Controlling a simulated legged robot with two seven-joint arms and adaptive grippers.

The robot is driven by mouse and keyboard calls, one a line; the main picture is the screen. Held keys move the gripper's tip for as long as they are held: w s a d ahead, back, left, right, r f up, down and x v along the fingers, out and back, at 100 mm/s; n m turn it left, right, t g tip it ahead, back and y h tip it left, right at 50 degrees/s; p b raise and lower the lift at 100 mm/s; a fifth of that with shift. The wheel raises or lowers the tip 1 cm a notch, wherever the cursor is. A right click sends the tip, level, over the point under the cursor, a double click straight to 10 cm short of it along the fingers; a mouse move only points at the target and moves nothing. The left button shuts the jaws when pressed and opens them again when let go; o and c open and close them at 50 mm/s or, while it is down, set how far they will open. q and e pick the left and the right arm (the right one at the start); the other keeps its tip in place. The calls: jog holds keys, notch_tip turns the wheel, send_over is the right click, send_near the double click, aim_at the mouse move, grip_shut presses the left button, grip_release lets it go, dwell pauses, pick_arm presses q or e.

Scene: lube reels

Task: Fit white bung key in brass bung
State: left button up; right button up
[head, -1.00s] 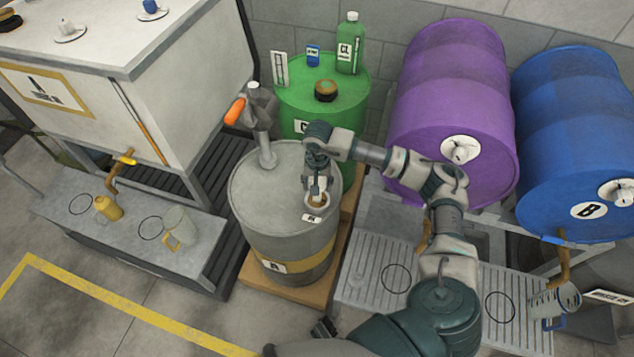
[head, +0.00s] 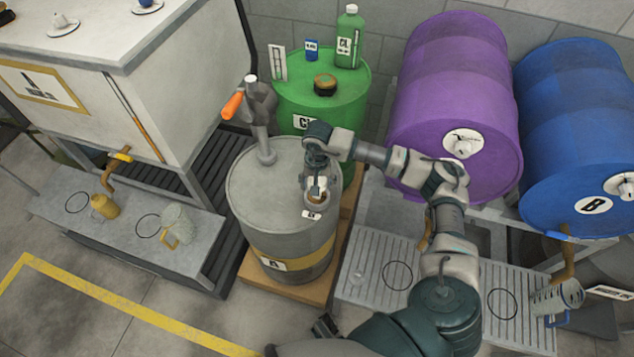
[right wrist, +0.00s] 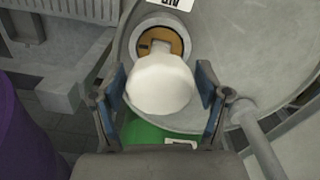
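The white bung key (right wrist: 160,84) shows a rounded white head in the right wrist view, between my right gripper's fingers. Its narrow end points at the brass bung (right wrist: 174,36) and overlaps it. How deep it sits is hidden by the head. The bung is in the top of the grey drum (head: 270,190), near its right edge. My right gripper (right wrist: 160,88) has its blue-padded fingers apart on both sides of the key, with narrow gaps showing. In the head view, my right gripper (head: 317,189) is low over the bung.
A green drum (head: 320,100) stands behind the grey drum. A grey pump with an orange handle (head: 232,105) rises from the grey drum's top. Purple (head: 450,100) and blue (head: 580,120) drums lie on a rack at right.

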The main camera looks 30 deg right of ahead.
dwell(0.3)
jog(key=shift+r, duration=3.95)
